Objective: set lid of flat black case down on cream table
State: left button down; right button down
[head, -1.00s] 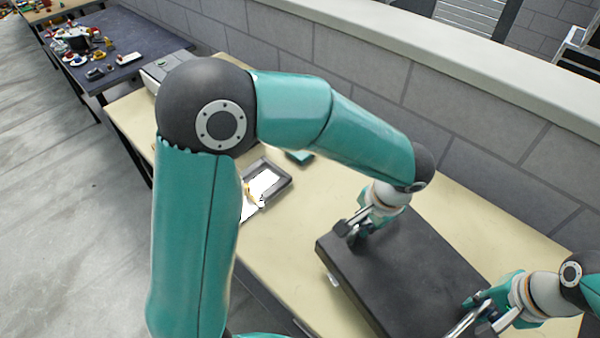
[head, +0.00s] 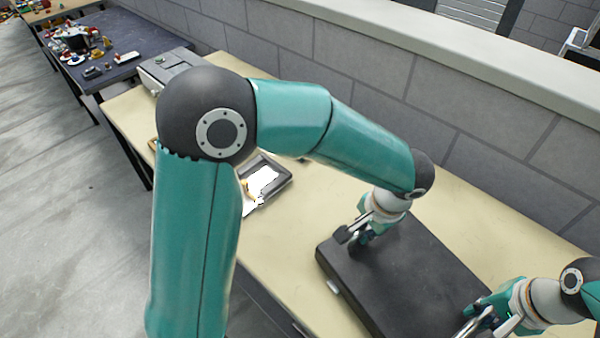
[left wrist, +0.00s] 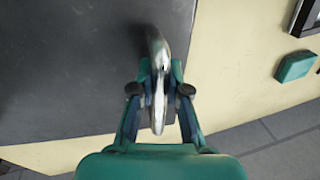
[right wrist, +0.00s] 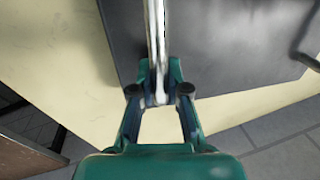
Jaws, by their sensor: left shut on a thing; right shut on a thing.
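The flat black case's lid (head: 420,272) shows as a wide dark slab at the right of the head view, over the cream table (head: 290,262). Whether it touches the surface below cannot be told. My left gripper (head: 357,236) is shut on a silver handle (left wrist: 158,75) at the slab's far left end. My right gripper (head: 478,322) is shut on another silver handle (right wrist: 156,45) near its right end. The dark surface lies just beyond the fingers in the left wrist view (left wrist: 70,65) and right wrist view (right wrist: 225,45). The slab's near right part is cut off.
A dark tray (head: 284,172) with a white inside lies left of the slab. A small teal block (left wrist: 297,66) is near it. A grey box (head: 165,66) stands at the table's far end. A grey wall (head: 360,70) runs behind.

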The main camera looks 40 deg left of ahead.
pick_arm(q)
jog(key=shift+f+b, duration=0.3)
jog(key=shift+f, duration=0.15)
pick_arm(e)
jog(key=shift+f, duration=0.45)
pick_arm(q)
jog(key=c, duration=1.2)
grip_release()
jog(key=shift+r, duration=0.2)
pick_arm(e)
jog(key=c, duration=1.2)
grip_release()
jog(key=shift+r, duration=0.2)
pick_arm(q)
jog(key=shift+o, duration=0.2)
pick_arm(e)
jog(key=shift+o, duration=0.2)
